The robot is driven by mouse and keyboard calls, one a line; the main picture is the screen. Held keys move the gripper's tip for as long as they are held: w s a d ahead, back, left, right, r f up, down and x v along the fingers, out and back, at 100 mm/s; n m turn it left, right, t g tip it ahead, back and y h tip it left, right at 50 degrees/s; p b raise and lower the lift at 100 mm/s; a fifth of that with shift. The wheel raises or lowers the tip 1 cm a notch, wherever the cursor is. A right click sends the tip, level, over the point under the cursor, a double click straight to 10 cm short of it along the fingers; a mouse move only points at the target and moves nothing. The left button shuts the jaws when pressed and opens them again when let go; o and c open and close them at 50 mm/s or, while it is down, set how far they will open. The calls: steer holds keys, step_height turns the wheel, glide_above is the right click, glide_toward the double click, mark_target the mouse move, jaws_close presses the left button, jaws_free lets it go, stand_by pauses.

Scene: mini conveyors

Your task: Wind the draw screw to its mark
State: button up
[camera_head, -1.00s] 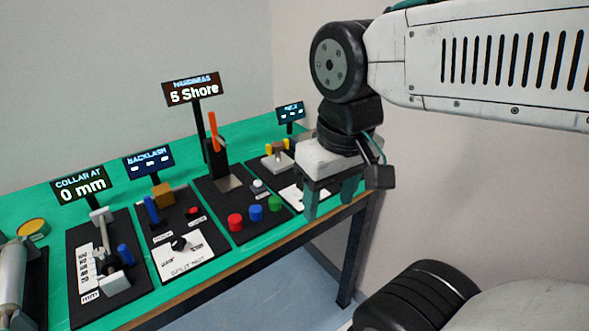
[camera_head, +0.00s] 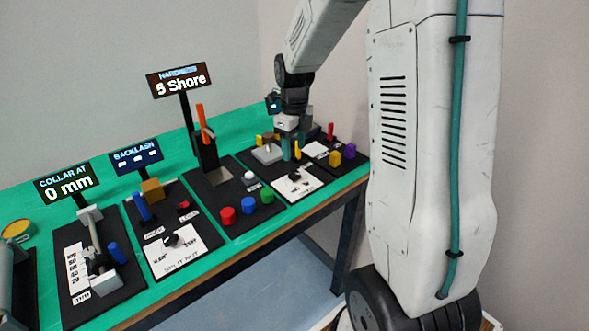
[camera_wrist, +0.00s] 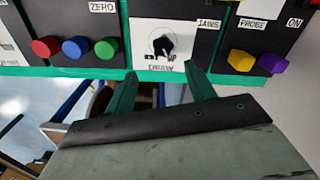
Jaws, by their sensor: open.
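The unit with the "COLLAR AT 0 mm" display (camera_head: 68,185) stands at the left of the green bench. It has a screw rod (camera_head: 93,235) with a grey collar low on it, a white mm scale (camera_head: 77,268) and a blue handle (camera_head: 117,253). I take this to be the draw screw; no label names it. My gripper (camera_head: 291,155) is far from it, over a panel at the bench's right. In the wrist view, my gripper's green fingers (camera_wrist: 162,74) are spread and empty, pointing toward a black knob (camera_wrist: 164,45) on a white plate, with no visible contact.
The "BACKLASH" unit (camera_head: 136,157) and the "HARDNESS 5 Shore" unit (camera_head: 180,80) with red, blue and green buttons stand between. Yellow and purple buttons (camera_head: 348,151) are at the far right.

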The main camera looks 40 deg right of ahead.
mark_target(295, 173)
steer(key=shift+w+d+f+m, duration=0.1)
steer(key=shift+d+f+m, duration=0.1)
steer(key=shift+f, duration=0.25)
steer(key=shift+w+d+f+m, duration=0.1)
steer(key=shift+f+m, duration=0.1)
steer(key=shift+f, duration=0.2)
step_height(295, 173, down, 7)
steer(key=shift+r, duration=0.1)
steer(key=c, duration=1)
